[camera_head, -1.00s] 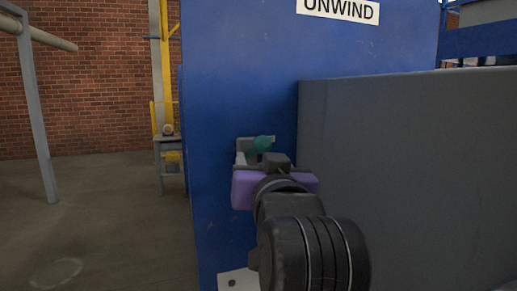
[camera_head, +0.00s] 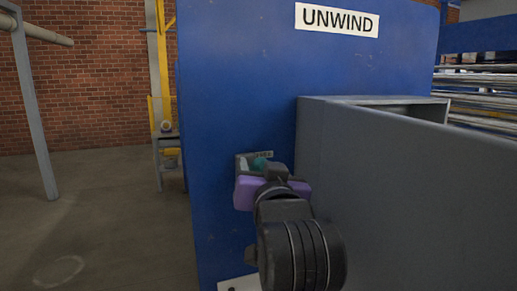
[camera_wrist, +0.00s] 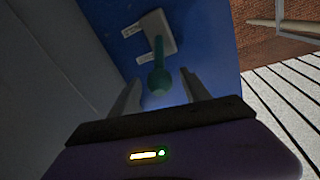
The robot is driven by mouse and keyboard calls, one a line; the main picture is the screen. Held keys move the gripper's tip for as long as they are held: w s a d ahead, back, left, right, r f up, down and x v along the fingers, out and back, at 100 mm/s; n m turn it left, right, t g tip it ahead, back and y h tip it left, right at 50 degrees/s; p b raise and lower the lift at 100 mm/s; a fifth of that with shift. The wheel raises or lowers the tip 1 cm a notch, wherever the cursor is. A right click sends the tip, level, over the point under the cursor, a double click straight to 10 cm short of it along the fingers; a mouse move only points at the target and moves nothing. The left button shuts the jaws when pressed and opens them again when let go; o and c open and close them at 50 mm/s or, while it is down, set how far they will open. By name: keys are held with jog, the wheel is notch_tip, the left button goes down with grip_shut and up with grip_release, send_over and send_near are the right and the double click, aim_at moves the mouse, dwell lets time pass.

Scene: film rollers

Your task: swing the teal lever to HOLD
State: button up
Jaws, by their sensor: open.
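The teal lever (camera_wrist: 160,75) has a round knob and a shaft leading to a pale grey plate (camera_wrist: 155,31) on a blue panel. In the wrist view its knob lies between the two fingers of my gripper (camera_wrist: 160,86), which are spread apart. I cannot tell whether either finger touches it. Two small white labels (camera_wrist: 146,57) sit beside the plate, too blurred to read. In the head view the lever (camera_head: 261,162) is a teal patch just beyond my purple gripper (camera_head: 272,182), which hides part of it.
The blue panel (camera_head: 240,80) carries an UNWIND sign (camera_head: 337,20). A large grey box (camera_head: 400,180) stands close on the right of my arm. Open floor (camera_head: 100,220) lies to the left, with a grey post (camera_head: 35,110) and a brick wall behind.

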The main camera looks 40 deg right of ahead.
jog(key=shift+x, duration=2.2)
jog(key=shift+f, duration=0.1)
grip_shut()
